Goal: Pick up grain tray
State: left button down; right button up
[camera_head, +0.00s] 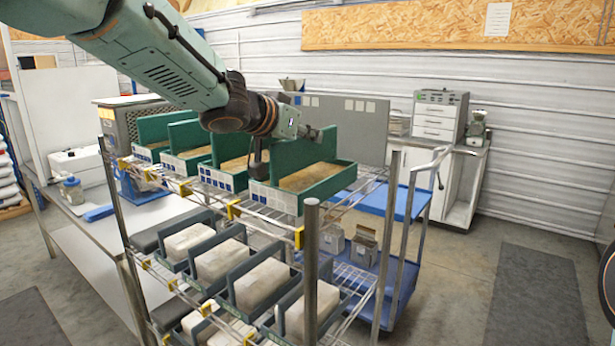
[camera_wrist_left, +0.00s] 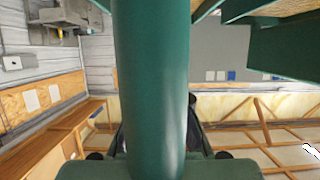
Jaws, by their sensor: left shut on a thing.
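The grain tray (camera_head: 318,193) is a green open box with tan grain inside and a pale label strip on its front. It is at the right end of the rack's top shelf in the head view; whether it touches the shelf wires is hard to tell. My left gripper (camera_head: 262,160) reaches down over its left side and is shut on the tray. In the left wrist view a green tray wall (camera_wrist_left: 150,85) fills the middle, close to the camera. The fingertips are partly hidden. My right gripper is in neither view.
Similar green trays (camera_head: 186,163) stand close beside it to the left. The wire rack (camera_head: 312,250) holds lower bins of pale blocks (camera_head: 262,284). A blue cart (camera_head: 408,203) stands to the right; open floor (camera_head: 462,262) lies beyond.

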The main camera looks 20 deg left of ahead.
pick_arm(q)
jog(key=shift+d, duration=0.1)
jog(key=shift+w+d, duration=0.1)
jog(key=shift+w, duration=0.05)
jog(key=shift+r+p, duration=0.4)
jog(key=shift+r, duration=0.1)
notch_tip(320, 180, up, 8)
jog(key=p, duration=0.5)
jog(key=shift+f, duration=0.25)
jog(key=shift+r, duration=0.75)
